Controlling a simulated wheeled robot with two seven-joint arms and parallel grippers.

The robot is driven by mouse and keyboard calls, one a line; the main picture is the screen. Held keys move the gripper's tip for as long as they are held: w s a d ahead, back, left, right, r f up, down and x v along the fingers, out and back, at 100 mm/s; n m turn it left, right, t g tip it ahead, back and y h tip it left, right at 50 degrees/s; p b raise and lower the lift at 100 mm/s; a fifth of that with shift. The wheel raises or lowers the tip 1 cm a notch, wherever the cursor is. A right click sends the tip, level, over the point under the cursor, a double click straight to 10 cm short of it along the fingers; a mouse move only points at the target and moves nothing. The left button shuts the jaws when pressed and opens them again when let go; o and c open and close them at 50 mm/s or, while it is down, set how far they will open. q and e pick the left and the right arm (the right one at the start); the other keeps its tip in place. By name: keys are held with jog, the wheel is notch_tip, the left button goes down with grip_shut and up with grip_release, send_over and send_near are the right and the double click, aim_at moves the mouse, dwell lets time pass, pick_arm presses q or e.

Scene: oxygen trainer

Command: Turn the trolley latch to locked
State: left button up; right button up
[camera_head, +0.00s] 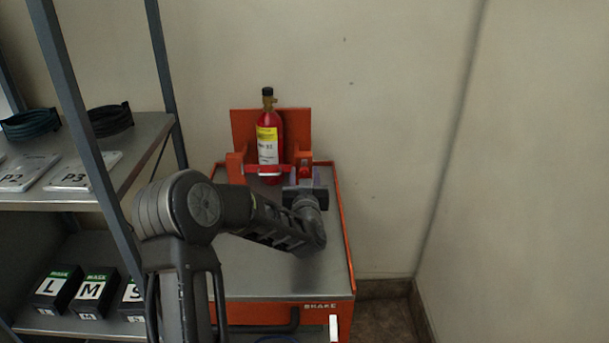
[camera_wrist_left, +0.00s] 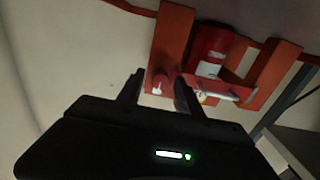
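The orange trolley (camera_head: 345,240) stands against the wall with a red cylinder (camera_head: 268,140) upright in its orange bracket. A red bar (camera_head: 262,169) crosses the front of the cylinder. The latch is a small red knob (camera_head: 304,171) at the bracket's right side. In the left wrist view the knob (camera_wrist_left: 157,83) carries a white mark and shows between my fingertips. My left gripper (camera_head: 304,182) is at the bracket's right side, in front of the knob. Its two fingers (camera_wrist_left: 159,77) are apart, and I cannot tell whether they touch the knob. My right gripper is out of view.
A grey shelf rack (camera_head: 150,135) stands at the left, holding hoses, labelled white packs and black mask boxes (camera_head: 92,293). A white lever (camera_head: 333,328) sits by the BRAKE label at the trolley's front. The floor right of the trolley is clear.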

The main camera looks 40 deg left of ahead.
pick_arm(q)
grip_shut()
dwell(0.5)
jog(key=shift+f+n+b, duration=0.1)
jog(key=shift+n+b, duration=0.4)
jog(key=shift+b, duration=0.3)
jog(key=n+b, duration=0.9)
jog(key=b, duration=0.3)
jog(key=shift+f, duration=0.2)
jog(key=n+b, duration=0.5)
jog(key=b, duration=0.1)
jog(key=shift+s+a+r+n+b, duration=0.1)
jog(key=shift+r+n+b, duration=0.05)
jog(key=shift+n+b, duration=1.4)
